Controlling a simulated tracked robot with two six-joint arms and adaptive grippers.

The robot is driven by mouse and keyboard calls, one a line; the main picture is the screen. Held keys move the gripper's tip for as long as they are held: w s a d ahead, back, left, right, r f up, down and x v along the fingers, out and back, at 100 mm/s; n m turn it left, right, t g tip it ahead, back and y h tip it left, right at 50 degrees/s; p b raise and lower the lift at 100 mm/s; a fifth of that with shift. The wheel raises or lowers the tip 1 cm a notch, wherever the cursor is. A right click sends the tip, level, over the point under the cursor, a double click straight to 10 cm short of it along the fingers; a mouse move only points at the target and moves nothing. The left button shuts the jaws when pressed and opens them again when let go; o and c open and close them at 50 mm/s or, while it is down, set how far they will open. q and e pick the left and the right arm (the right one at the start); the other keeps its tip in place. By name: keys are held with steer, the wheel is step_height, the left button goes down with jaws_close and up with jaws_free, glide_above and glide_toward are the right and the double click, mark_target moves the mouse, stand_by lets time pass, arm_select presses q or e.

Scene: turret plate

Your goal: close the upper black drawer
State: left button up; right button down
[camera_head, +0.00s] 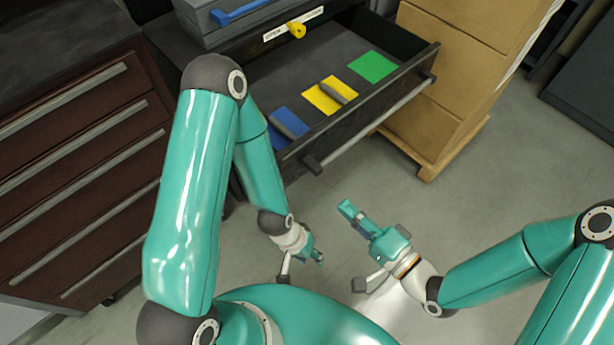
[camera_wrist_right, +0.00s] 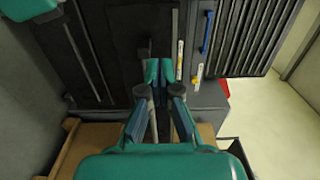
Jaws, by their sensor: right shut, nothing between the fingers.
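The black drawer (camera_head: 313,158) is pulled open in the head view, with a grey bar handle (camera_head: 370,125) along its front. Inside lie a blue mat (camera_head: 284,117), a yellow mat (camera_head: 318,100) and a green mat (camera_head: 373,66). A grey object lies on the blue mat and another on the yellow mat. My right gripper (camera_head: 349,211) is shut and empty, below the handle in the picture and apart from it. Its fingers show in the right wrist view (camera_wrist_right: 160,72). My left gripper (camera_head: 318,260) hangs lower, apart from the drawer; its finger opening is unclear.
A brown drawer cabinet (camera_head: 80,170) stands at the left. Cardboard boxes (camera_head: 440,70) on a pallet stand right of the drawer. A grey case (camera_head: 240,20) with a blue handle sits above the drawer. Grey floor (camera_head: 510,160) is clear at the right.

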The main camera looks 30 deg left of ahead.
mark_target(294, 159)
steer(key=b+x, duration=0.8)
steer(key=x, duration=0.6)
